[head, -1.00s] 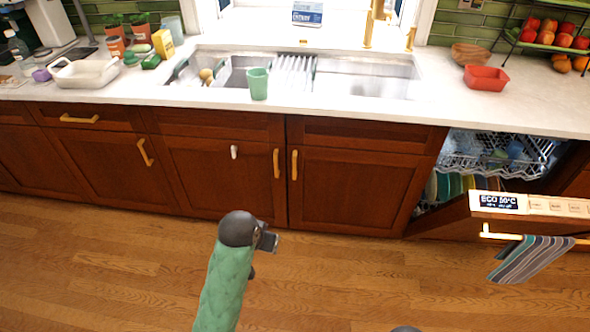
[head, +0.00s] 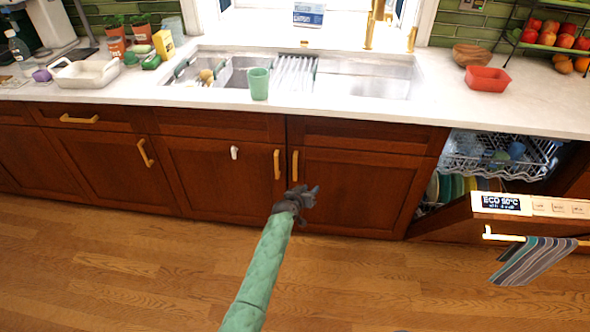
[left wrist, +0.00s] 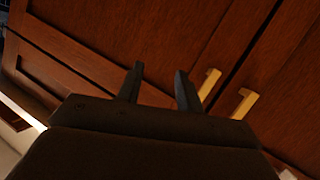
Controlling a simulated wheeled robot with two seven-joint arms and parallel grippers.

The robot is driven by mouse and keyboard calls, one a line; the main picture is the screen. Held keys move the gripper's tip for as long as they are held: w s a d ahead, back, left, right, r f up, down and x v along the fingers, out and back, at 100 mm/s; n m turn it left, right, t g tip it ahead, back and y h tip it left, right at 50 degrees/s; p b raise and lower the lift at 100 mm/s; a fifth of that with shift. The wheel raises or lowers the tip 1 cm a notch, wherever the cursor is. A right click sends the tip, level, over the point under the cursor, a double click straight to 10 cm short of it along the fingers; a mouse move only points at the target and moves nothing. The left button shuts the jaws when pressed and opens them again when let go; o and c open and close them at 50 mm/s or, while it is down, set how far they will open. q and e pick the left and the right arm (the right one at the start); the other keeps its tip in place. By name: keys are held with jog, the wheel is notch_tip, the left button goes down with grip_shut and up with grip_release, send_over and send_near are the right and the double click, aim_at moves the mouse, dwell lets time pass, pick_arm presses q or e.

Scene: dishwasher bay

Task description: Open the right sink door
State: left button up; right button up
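The right sink door (head: 355,195) is a dark wood cabinet door under the sink, shut flush with its neighbour. Its upright gold handle (head: 295,165) is near its left edge, beside the handle of the left sink door (head: 277,164). My left gripper (head: 306,193) is in front of the right door's lower left, a little below its handle in the head view. In the left wrist view, my left gripper (left wrist: 160,80) has its fingers apart with nothing between them. The right door's handle (left wrist: 208,85) appears just outside one finger. My right gripper is not seen.
The open dishwasher door (head: 520,215), with a striped towel (head: 533,262), juts out at the right. A white knob-like piece (head: 234,152) is on the left door. A green cup (head: 258,84) stands at the sink's front edge. The wooden floor in front is clear.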

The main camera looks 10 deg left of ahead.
aim_at(295, 169)
pick_arm(q)
jog(key=w+a+r+n+t+y, duration=0.1)
jog(key=w+a+r+t+y, duration=0.1)
jog(key=a+t+y, duration=0.4)
jog(key=shift+g+h, duration=0.3)
jog(key=shift+g, duration=0.3)
jog(key=shift+w+a+f, duration=0.1)
jog(key=shift+w+a, duration=0.1)
jog(key=shift+w, duration=1.65)
jog(key=shift+w+a+f, duration=0.1)
jog(key=shift+w+a, duration=0.05)
jog(key=shift+w, duration=1.7)
grip_shut()
